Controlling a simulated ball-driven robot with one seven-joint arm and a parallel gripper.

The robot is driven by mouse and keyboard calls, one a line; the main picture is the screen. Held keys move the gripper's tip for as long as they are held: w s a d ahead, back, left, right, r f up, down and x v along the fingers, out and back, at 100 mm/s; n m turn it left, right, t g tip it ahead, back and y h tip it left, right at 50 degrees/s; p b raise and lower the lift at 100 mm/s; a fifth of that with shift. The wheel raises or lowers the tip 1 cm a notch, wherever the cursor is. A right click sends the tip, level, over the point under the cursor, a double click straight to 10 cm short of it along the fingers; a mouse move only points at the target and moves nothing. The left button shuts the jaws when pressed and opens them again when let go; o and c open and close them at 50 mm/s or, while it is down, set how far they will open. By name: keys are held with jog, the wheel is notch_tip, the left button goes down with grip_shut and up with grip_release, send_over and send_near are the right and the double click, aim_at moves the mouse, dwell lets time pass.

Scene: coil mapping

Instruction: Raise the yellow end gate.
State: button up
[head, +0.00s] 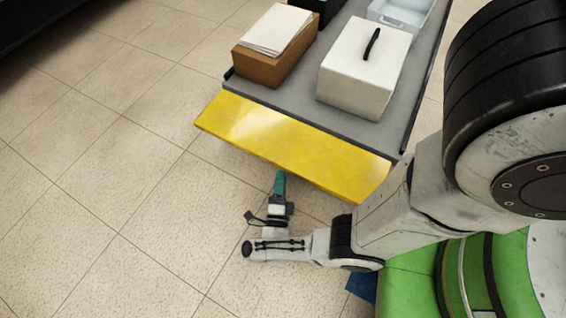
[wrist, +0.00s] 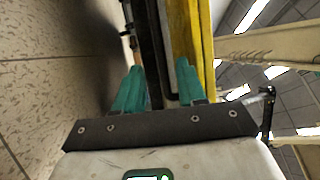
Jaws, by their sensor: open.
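The yellow end gate (head: 290,145) is a flat panel along the near end of a grey cart, folded down and outward from the deck. My gripper (head: 280,180) is just below the gate's outer edge, near its middle, in the head view; whether it touches cannot be told. In the wrist view my gripper (wrist: 158,70) has its two teal fingers apart with nothing held between them. The yellow gate (wrist: 198,40) also shows there, edge-on, beyond the right finger. Dark parts run up between the fingers. The gate's underside is hidden in the head view.
The grey cart deck (head: 300,98) carries a brown box (head: 262,66) with papers, a white box (head: 362,70) with a black handle, and a clear tray (head: 400,14) farther back. Tiled floor (head: 90,190) is free to the left. A dark object (head: 30,22) stands at top left.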

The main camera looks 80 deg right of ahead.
aim_at(283, 164)
jog(key=x, duration=0.6)
jog(key=shift+d, duration=0.1)
grip_shut()
dwell(0.6)
